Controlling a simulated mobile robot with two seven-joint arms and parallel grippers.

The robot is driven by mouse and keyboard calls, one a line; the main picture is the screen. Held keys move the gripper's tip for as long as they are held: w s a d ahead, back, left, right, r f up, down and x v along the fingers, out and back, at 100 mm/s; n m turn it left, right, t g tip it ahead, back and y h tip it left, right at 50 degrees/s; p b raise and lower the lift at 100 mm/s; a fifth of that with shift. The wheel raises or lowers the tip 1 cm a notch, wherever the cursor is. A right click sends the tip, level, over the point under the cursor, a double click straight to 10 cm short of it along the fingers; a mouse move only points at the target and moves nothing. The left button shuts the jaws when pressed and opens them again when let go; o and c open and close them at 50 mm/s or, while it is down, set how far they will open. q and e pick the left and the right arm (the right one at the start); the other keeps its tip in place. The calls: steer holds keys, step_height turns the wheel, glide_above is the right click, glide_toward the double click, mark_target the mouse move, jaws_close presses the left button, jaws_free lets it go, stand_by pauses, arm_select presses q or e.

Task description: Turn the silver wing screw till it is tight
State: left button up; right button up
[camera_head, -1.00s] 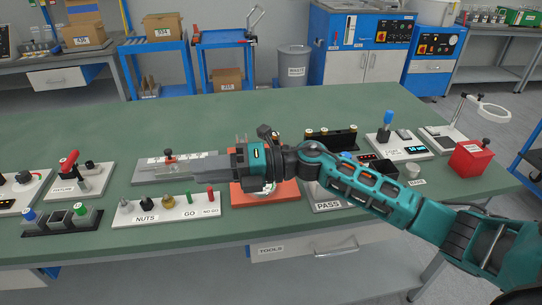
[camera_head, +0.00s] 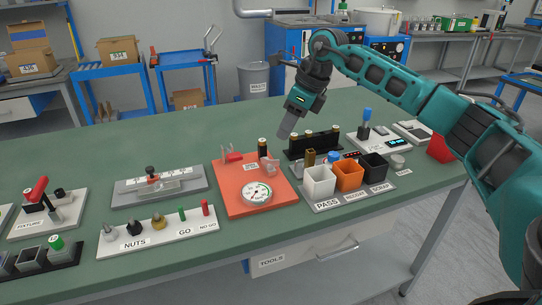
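I cannot clearly pick out a silver wing screw; the parts are too small to tell. The orange gauge base (camera_head: 231,203) carries a white dial gauge (camera_head: 257,194), a red part (camera_head: 232,157) and a dark post (camera_head: 262,147). Left of it, a grey slide plate (camera_head: 192,183) bears a small carriage with a dark knob (camera_head: 151,171). My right gripper (camera_head: 285,130) hangs in the air above the back right of the orange base, fingers pointing down and left. The fingers show edge-on, with nothing visible in them. My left gripper is out of view.
A white nuts and go/no-go strip (camera_head: 160,237) lies in front. White (camera_head: 318,182), orange (camera_head: 348,176) and black (camera_head: 374,167) bins stand to the right. A black rack (camera_head: 298,152) stands behind them. The green bench top (camera_head: 190,142) is clear at the back.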

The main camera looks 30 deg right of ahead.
mark_target(270, 163)
steer(key=b+x, duration=0.1)
steer(key=x, duration=0.8)
steer(key=shift+w+a+f, duration=0.15)
steer(key=shift+f, duration=0.15)
steer(key=shift+c, duration=0.2)
jaws_close()
